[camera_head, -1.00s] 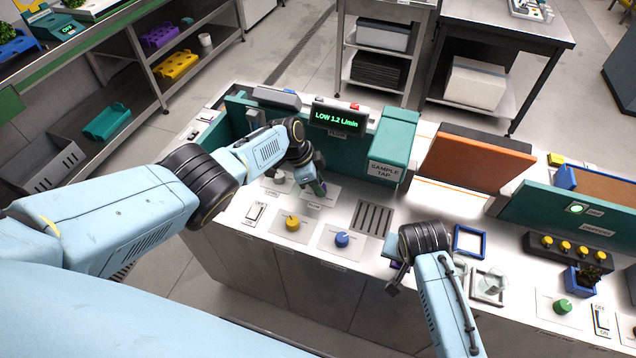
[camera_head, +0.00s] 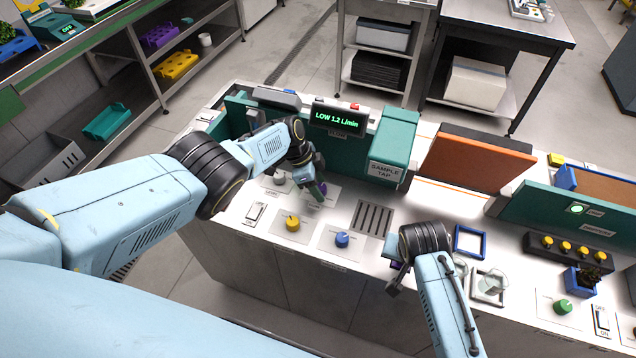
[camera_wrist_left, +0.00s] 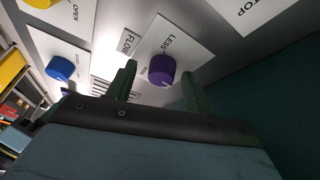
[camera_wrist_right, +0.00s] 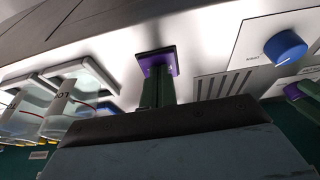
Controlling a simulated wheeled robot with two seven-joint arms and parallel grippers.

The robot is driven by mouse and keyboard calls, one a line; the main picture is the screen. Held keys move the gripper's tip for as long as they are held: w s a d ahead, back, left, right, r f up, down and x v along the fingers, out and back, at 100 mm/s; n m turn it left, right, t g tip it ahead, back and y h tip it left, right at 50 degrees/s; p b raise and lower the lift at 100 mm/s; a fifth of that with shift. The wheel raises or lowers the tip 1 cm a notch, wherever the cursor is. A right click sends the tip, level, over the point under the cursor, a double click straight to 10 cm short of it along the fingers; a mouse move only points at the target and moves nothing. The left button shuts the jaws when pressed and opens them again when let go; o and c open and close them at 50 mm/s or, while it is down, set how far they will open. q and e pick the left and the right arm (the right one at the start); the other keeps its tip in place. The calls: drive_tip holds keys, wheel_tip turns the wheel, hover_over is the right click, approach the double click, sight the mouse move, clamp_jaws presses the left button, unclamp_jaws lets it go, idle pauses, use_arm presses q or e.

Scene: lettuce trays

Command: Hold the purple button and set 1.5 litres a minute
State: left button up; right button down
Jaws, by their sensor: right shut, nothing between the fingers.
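A purple knob (camera_wrist_left: 161,68) sits on a white plate marked LESS in the left wrist view. My left gripper (camera_head: 318,190) is open, with one finger on each side of this knob in its wrist view; I cannot tell whether they touch it. My right gripper (camera_wrist_right: 158,92) is shut and empty, its fingertips at the purple button (camera_wrist_right: 157,60) with a dark edge. Contact there is hard to tell; in the head view the button is mostly hidden by the gripper (camera_head: 394,278). The display (camera_head: 339,119) reads LOW 1.2 L/min in green.
A yellow knob (camera_head: 292,223), a blue knob (camera_head: 342,240) and a white switch (camera_head: 256,212) stand on the counter in front of my left gripper. A drain grille (camera_head: 372,217) lies between the arms. A teal box marked SAMPLE TAP (camera_head: 388,168) stands behind it.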

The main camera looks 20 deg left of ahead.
sight(320, 187)
use_arm(q)
drive_tip(key=shift+w+r, duration=0.1)
drive_tip(key=shift+a+r, duration=0.3)
drive_tip(key=shift+r, duration=0.25)
drive_tip(key=shift+v, duration=0.85)
drive_tip(key=v, duration=0.9)
drive_tip(key=shift+d, duration=0.15)
